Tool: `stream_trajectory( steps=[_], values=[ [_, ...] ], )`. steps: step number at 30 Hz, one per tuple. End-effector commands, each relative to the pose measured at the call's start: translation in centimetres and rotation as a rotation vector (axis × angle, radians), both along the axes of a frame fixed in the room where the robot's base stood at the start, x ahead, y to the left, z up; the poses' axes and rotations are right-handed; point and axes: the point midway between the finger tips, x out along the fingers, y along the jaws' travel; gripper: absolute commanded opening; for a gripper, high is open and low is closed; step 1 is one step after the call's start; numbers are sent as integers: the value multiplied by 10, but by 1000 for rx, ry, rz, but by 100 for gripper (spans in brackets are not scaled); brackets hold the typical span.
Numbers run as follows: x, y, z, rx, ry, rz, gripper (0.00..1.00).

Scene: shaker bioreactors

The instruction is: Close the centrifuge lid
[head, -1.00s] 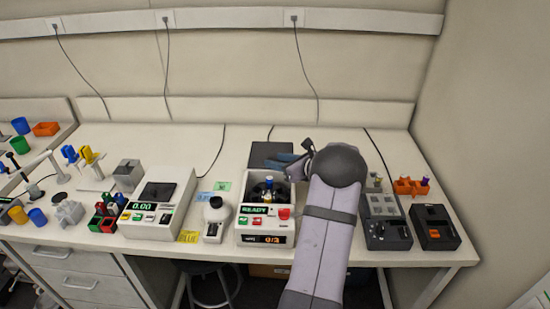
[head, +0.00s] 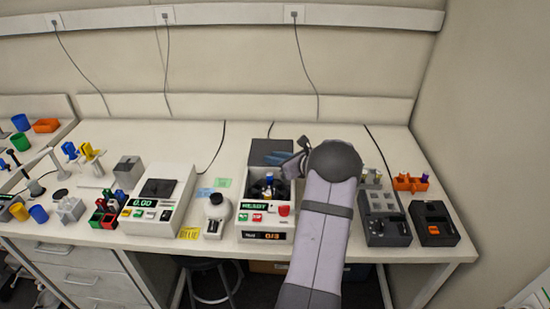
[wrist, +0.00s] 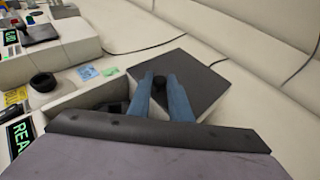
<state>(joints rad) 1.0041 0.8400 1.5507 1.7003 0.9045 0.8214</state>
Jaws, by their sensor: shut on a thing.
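The centrifuge (head: 264,234) is a white box with a green display, buttons and an open bowl holding a blue-topped rotor. Its dark grey square lid (head: 258,146) stands open at the back, tilted up; it also shows in the wrist view (wrist: 205,82). My gripper (head: 277,158) is at the lid, behind the bowl. In the wrist view its blue fingers (wrist: 168,95) are on either side of a small black knob (wrist: 159,82) on the lid, shut on it. My arm hides the right side of the centrifuge, and its bowl is mostly hidden in the wrist view.
A balance (head: 158,205) and a small white device with a dark round top (head: 215,215) stand to the left. A dark grey device (head: 387,225) and an orange rack (head: 410,184) stand to the right. The bench behind the lid is mostly clear, with cables.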

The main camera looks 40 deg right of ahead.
Motion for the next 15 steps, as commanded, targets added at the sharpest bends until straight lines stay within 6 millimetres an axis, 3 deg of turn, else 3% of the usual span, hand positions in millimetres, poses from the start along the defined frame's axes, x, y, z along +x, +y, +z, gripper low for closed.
stream_trajectory(
  steps=[5, 15],
  values=[
    [-14, 13, -2, 1, 0, -2, 0],
    [-60, 59, -3, 0, -1, -3, 0]
  ],
)
